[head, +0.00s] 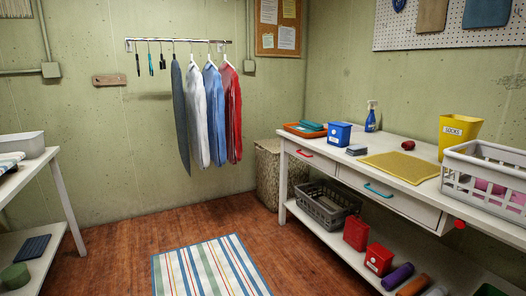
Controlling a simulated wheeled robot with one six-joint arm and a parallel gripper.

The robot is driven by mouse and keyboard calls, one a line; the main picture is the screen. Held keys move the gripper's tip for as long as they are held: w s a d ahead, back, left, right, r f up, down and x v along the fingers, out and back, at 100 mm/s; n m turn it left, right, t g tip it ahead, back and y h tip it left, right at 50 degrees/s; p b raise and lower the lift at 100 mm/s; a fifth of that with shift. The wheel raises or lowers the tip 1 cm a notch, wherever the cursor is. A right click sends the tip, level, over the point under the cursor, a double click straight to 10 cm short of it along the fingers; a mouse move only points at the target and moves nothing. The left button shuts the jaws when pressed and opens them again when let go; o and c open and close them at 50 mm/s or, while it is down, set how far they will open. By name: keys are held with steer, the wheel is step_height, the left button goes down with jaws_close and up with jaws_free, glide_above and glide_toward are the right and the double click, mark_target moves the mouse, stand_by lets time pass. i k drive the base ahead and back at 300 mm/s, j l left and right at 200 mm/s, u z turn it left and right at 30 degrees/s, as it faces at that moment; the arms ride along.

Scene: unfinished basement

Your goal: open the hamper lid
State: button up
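The hamper (268,172) is a tall, tan, mottled box standing on the floor in the back corner of the head view, just left of the white workbench. Its top (268,145) looks flat and closed, though its right part is hidden behind the workbench's left end. My gripper does not show in this view.
The white workbench (345,163) runs along the right, with a grey basket (325,205) and red containers on its lower shelf. Clothes (213,115) hang from a wall rail left of the hamper. A striped rug (210,270) lies on open wood floor.

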mark_target(272, 146)
steer(key=i+z, duration=0.15)
steer(key=i, duration=2.55)
steer(key=i+u, duration=0.1)
steer(key=i, duration=0.35)
steer(key=i+l+u, duration=0.1)
steer(key=i, duration=0.35)
steer(key=i+l+u, duration=0.1)
steer(key=i, duration=0.3)
steer(key=i+l+u, duration=0.1)
steer(key=i, duration=0.35)
steer(key=l, duration=0.1)
